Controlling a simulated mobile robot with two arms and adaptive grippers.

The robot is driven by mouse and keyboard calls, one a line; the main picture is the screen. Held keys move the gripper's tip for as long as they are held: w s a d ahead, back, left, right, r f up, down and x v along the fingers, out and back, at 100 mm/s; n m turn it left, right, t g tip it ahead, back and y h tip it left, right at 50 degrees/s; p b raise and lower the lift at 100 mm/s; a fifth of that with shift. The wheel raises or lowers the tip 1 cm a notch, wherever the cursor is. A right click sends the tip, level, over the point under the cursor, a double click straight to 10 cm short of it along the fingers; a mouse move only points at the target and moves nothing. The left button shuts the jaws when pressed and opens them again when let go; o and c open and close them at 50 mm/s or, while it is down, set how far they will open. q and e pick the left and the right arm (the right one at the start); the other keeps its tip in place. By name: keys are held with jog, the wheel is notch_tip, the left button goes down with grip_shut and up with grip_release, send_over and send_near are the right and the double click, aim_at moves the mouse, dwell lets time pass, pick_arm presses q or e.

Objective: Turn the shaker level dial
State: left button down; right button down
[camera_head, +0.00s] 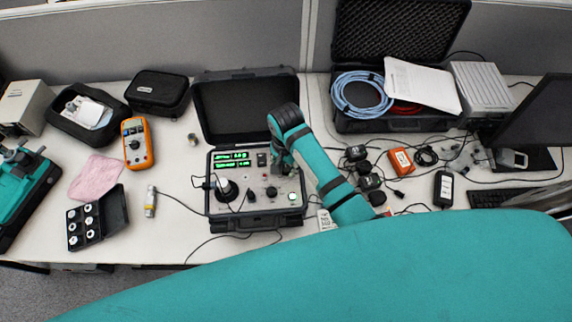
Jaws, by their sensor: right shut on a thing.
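The shaker unit (222,217) is an open black case with a grey control panel, green lit readouts (232,159) and small knobs. A black knob (271,191) and a round black shaker head (227,190) show on the panel. My right gripper (282,168) reaches down to the upper right of the panel. It is shut on what appears to be the shaker level dial, which the gripper and wrist hide.
An orange multimeter (137,143), a pink cloth (97,178) and a small black case of parts (84,227) lie to the left. A case with blue cable (361,94) stands behind right. Cables and small devices clutter the right side. A loose cable crosses the front.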

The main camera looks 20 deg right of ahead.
jog(key=shift+n, duration=0.4)
jog(key=n, duration=0.2)
jog(key=shift+n, duration=0.4)
jog(key=n, duration=0.3)
jog(key=shift+n, duration=0.4)
jog(key=n, duration=0.6)
jog(key=shift+w, duration=0.1)
jog(key=n, duration=0.6)
jog(key=shift+r+n, duration=0.1)
jog(key=shift+n, duration=0.2)
jog(key=n, duration=0.6)
jog(key=shift+n, duration=0.4)
jog(key=c, duration=1)
grip_release()
